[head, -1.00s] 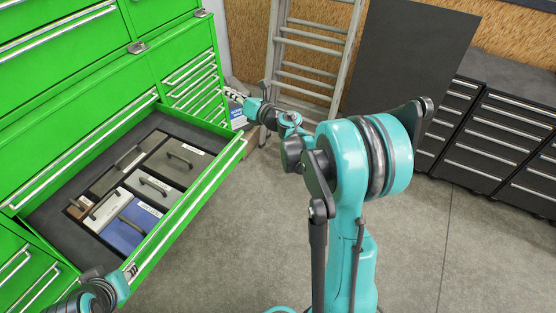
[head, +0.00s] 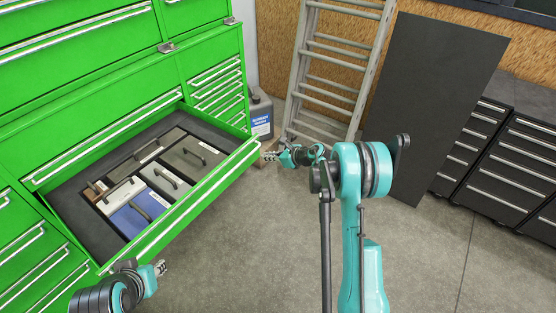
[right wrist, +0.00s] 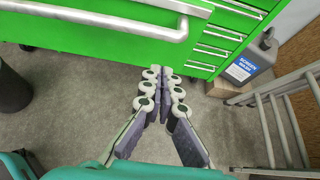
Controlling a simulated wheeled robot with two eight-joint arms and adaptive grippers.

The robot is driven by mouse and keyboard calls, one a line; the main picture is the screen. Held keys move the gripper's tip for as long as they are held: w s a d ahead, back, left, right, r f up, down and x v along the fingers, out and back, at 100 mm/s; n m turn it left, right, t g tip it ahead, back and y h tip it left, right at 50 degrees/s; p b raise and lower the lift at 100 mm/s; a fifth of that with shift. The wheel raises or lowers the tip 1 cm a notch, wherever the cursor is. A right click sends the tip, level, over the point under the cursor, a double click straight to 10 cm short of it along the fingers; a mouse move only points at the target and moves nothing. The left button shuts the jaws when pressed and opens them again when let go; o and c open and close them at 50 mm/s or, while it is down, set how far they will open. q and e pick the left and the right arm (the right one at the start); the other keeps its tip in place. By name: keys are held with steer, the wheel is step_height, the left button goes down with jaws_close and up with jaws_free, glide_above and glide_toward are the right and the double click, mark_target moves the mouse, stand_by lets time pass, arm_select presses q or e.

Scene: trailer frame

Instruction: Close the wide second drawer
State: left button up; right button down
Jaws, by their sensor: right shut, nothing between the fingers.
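The wide green drawer (head: 190,212) is pulled well out of the green cabinet in the head view, with a long silver handle (head: 215,185) along its front. My right gripper (head: 271,156) is beside the right end of the drawer front. In the right wrist view its fingers (right wrist: 160,74) are together and empty, with the handle (right wrist: 100,20) beyond them at the upper left. My left gripper (head: 160,268) is near the left end of the drawer front, at lower left; its fingers are too small to read. I cannot tell whether either gripper touches the drawer.
Several labelled cases, one of them blue (head: 132,214), lie in the drawer. A grey jug (head: 260,116) stands by the cabinet's right side. A ladder (head: 335,75) and a dark panel (head: 435,110) lean at the back. Black drawer units (head: 500,160) stand at right. The floor between is clear.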

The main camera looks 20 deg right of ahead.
mark_target(259, 152)
steer(key=shift+w+a+b, duration=0.25)
steer(key=shift+w+a, duration=0.4)
steer(key=shift+w, duration=0.25)
steer(key=shift+w+a+b, duration=0.25)
steer(key=shift+w+a, duration=0.4)
steer(key=shift+w, duration=0.2)
steer(key=shift+w, duration=0.1)
